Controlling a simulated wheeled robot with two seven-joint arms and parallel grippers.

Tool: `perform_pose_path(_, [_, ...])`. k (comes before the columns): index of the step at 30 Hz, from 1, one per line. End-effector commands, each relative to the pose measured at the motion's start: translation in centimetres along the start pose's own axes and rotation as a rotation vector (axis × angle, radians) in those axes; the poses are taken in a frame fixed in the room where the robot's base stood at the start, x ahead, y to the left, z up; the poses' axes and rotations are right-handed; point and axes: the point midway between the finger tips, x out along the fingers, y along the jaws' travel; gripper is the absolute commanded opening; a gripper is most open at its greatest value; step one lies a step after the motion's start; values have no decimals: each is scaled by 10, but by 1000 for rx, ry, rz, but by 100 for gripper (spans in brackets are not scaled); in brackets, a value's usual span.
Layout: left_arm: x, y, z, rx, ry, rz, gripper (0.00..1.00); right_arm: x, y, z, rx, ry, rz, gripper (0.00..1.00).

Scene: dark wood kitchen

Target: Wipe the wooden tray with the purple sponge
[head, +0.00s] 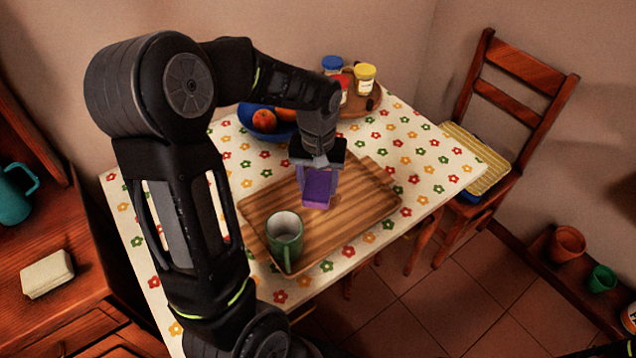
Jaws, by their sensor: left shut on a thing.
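The wooden tray (352,229) lies on the table with the flowered cloth. The purple sponge (318,187) is upright over the far middle part of the tray. My left gripper (317,168) points down and is shut on the sponge from above. The sponge's lower end looks to be at the tray's surface, but I cannot tell if it touches. A green mug (285,238) stands on the tray's near left part. My right gripper is not in view.
A blue bowl with orange fruit (264,121) stands behind the tray, partly hidden by my left arm. A round wooden board (374,97) holds jars with blue and yellow lids. A chair (513,73) stands at the right. The cloth (428,158) right of the tray is clear.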

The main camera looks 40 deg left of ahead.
Motion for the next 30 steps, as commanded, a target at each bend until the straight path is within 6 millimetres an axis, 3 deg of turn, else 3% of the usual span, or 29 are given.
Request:
perform_pose_path(11, [-3,0,0,0,0,0,21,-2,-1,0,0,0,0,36])
perform_pose_path(21, [-30,0,0,0,1,1,21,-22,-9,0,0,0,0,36])
perform_pose_path(30, [-30,0,0,0,0,0,21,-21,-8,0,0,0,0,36])
